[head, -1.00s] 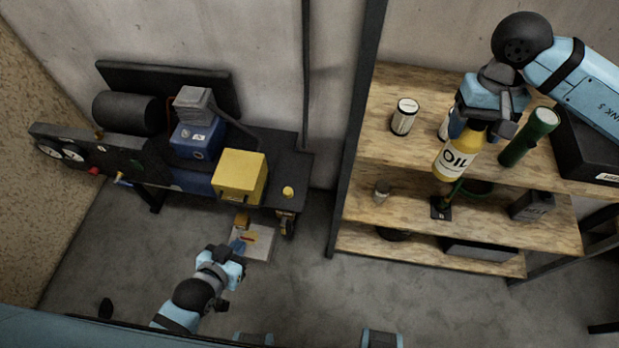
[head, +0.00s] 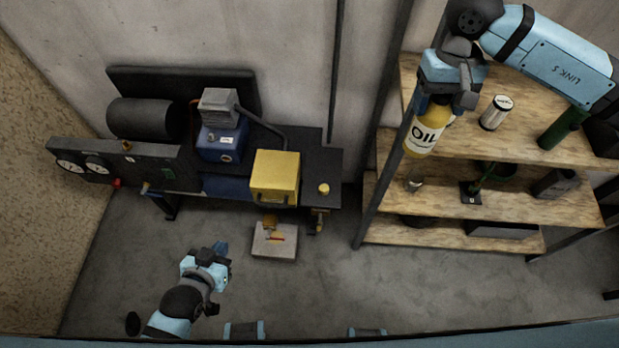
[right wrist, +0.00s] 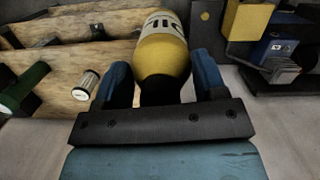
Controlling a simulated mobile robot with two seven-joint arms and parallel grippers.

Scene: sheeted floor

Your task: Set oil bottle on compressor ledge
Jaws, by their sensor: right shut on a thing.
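The yellow oil bottle (head: 427,129) with a white OIL label hangs nearly upright in my right gripper (head: 441,95), in front of the wooden shelf's left post. In the right wrist view the bottle (right wrist: 163,55) sits between the two blue fingers of my right gripper (right wrist: 166,84).
A yellow box (head: 275,174) and a small yellow cap (head: 324,189) sit on the ledge. The wooden shelf (head: 470,143) at the right holds a white can (head: 495,113), a green cylinder (head: 563,128) and other items. A grey box (head: 274,241) is on the floor below the ledge.

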